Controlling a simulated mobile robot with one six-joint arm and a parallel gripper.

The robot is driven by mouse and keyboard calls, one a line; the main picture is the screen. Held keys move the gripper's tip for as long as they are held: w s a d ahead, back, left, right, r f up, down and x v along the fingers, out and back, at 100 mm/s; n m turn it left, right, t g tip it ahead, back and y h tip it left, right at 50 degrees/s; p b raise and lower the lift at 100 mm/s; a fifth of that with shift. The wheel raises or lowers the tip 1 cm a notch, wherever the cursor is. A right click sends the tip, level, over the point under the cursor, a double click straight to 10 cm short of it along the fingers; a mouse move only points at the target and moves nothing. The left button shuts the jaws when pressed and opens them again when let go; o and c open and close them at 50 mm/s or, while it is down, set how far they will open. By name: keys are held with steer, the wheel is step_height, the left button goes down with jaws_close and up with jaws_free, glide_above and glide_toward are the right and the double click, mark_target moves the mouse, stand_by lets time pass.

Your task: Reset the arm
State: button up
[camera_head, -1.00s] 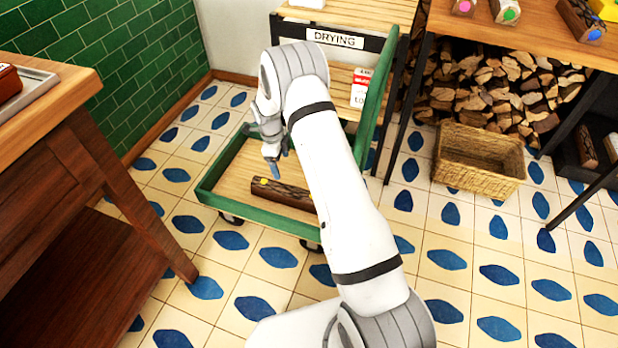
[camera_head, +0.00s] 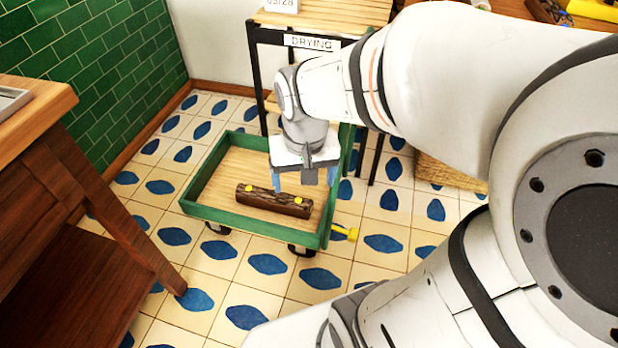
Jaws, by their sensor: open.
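My gripper (camera_head: 304,182) hangs from my white arm in the middle of the view, fingers pointing down. Its blue-tipped fingers are spread apart with nothing between them. In the picture it overlaps the right side of a green-walled cart (camera_head: 255,231). A dark brown log (camera_head: 273,203) with yellow spots lies on the cart's wooden bed, just below and left of the fingers. I cannot tell the exact height of the fingers above the bed. My arm covers much of the right side of the view.
A rack with a "DRYING" sign (camera_head: 312,42) stands behind the cart. A wooden table (camera_head: 40,110) with a tray corner (camera_head: 12,99) is at the left. A wicker basket (camera_head: 450,174) shows partly behind my arm. Tiled floor (camera_head: 225,292) is clear in front of the cart.

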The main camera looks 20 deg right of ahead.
steer(key=s+n, duration=0.2)
steer(key=s, duration=0.1)
steer(key=shift+s+d, duration=0.3)
steer(key=shift+d, duration=0.05)
steer(key=shift+w, duration=0.1)
stand_by(1.0)
